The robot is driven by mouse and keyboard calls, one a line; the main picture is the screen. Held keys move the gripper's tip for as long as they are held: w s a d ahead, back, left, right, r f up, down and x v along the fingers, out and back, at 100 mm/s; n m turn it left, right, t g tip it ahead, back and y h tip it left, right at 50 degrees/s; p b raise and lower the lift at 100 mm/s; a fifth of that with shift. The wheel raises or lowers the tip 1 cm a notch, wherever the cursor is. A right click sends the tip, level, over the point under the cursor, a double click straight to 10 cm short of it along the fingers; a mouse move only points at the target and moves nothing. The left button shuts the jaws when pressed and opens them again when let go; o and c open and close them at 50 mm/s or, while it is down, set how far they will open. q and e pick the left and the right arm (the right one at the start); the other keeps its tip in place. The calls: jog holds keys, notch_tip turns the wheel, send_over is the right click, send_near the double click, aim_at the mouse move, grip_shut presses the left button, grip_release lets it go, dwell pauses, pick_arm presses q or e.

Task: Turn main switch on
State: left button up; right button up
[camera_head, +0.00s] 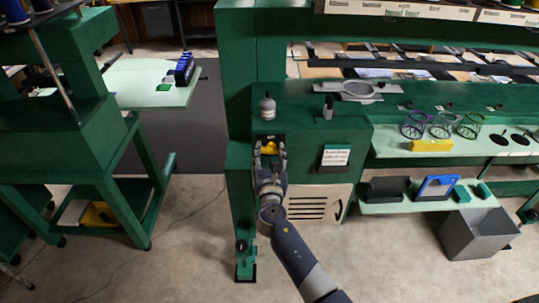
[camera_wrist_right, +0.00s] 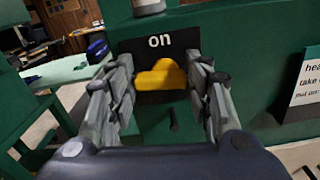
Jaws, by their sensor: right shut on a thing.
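The main switch is a yellow knob (camera_head: 269,147) on a dark plate on the front of the green machine. In the right wrist view the knob (camera_wrist_right: 162,76) lies wider than tall, with the white word "on" (camera_wrist_right: 160,41) above it. My right gripper (camera_head: 270,152) is at the knob, one finger on each side, shut on it. The fingers hide parts of the plate. My left gripper is not in view.
A small bottle (camera_head: 267,106) stands on the ledge above the switch. A white notice (camera_head: 336,158) is to the right. A vented panel (camera_head: 316,203) is below. A grey bin (camera_head: 478,234) stands on the floor at right. Open floor lies to the left.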

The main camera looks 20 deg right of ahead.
jog(key=m+b, duration=0.2)
jog(key=m, duration=0.2)
jog(key=shift+d+f, duration=0.1)
jog(key=shift+d, duration=0.05)
jog(key=shift+o, duration=0.2)
jog(key=m+b, duration=0.3)
jog(key=m, duration=0.2)
jog(key=shift+d, duration=0.15)
jog(key=m+b, duration=0.2)
jog(key=m, duration=0.2)
jog(key=shift+s+d+b, duration=0.1)
jog(key=shift+d+b, duration=0.05)
jog(key=shift+b, duration=0.15)
jog(key=shift+d+m+b, duration=0.1)
jog(key=shift+m+b, duration=0.65)
jog(key=shift+m, duration=1.05)
jog(key=shift+c, duration=0.2)
jog(key=o, duration=1.1)
